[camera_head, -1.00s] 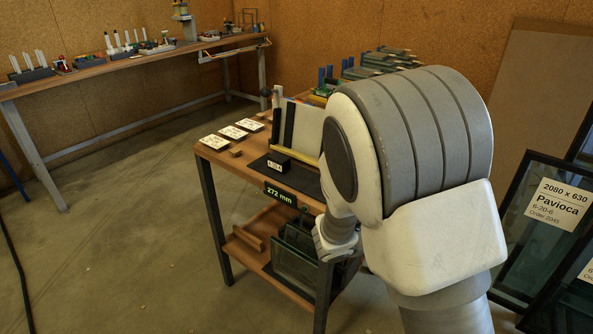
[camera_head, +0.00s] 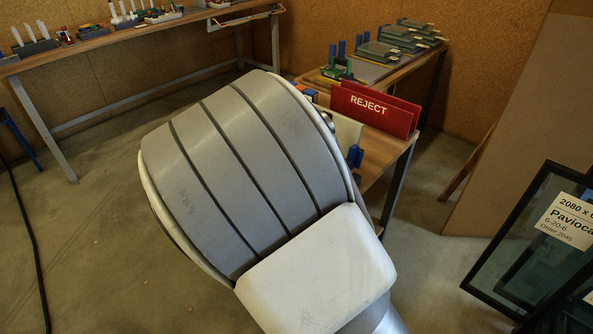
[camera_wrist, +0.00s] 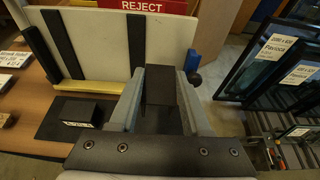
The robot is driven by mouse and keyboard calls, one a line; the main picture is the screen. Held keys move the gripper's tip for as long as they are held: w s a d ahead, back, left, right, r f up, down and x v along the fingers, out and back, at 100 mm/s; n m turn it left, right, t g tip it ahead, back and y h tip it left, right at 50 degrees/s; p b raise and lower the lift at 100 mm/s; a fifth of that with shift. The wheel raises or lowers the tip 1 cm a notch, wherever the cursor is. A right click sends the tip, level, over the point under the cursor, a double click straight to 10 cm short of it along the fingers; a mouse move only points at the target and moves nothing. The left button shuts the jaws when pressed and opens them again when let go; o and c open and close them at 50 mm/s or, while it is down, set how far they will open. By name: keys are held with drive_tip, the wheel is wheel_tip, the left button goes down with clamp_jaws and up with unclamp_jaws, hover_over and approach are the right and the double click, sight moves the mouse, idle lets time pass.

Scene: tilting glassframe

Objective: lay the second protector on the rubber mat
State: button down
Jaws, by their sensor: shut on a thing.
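In the wrist view, my gripper (camera_wrist: 160,76) is shut on a dark block (camera_wrist: 159,87), which looks like the second protector. It is held in front of the right part of a pale upright panel, near a black upright strip. The black rubber mat (camera_wrist: 52,121) lies on the table to the left of my gripper. A small black block with a white label (camera_wrist: 85,119) sits on the mat; I cannot tell whether it is the other protector. In the head view my arm hides the gripper and mat.
The pale panel (camera_wrist: 103,40) has black upright strips and a yellow strip at its foot. Red REJECT boards (camera_head: 372,108) stand behind it. A blue clamp-like part (camera_wrist: 192,60) is at its right edge. Framed glass (camera_head: 540,235) leans at the right. White cards lie left.

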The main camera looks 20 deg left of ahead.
wheel_tip(320, 180, down, 10)
drive_tip(key=b, duration=0.3)
drive_tip(key=shift+a+r, duration=0.1)
drive_tip(key=shift+a, duration=0.05)
drive_tip(key=shift+c, duration=1.8)
unclamp_jaws()
drive_tip(key=p+v, duration=0.2)
drive_tip(key=v, duration=1)
drive_tip(key=shift+p, duration=0.3)
